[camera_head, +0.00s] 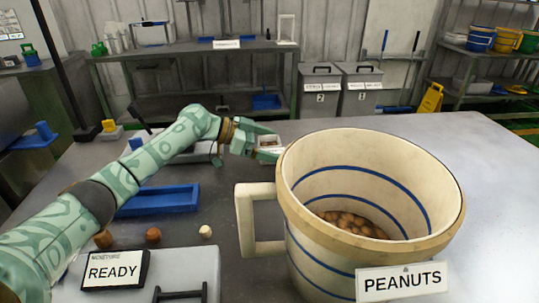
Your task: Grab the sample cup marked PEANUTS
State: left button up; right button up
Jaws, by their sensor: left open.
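A large cream cup (305,236) with blue stripes and a tan rim stands at the front right of the table. Its hanging label (402,281) reads PEANUTS. Brown nuts (352,223) lie in its bottom, and its square handle (244,222) points left. My left gripper (268,146) is open behind the cup's left rim, well beyond the handle. A small pale container (271,142) shows at its fingers; I cannot tell whether they touch it. My right gripper is not in view.
A grey device with a READY display (115,271) stands at the front left. Behind it are several small nut-like pieces (153,235) and a blue tray (158,201). The table's right side (500,190) is clear. Grey bins (319,92) stand beyond the table.

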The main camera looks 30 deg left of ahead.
pick_arm(q)
jog(key=c, duration=1.1)
jog(key=shift+o, duration=0.2)
jog(key=shift+r, duration=0.1)
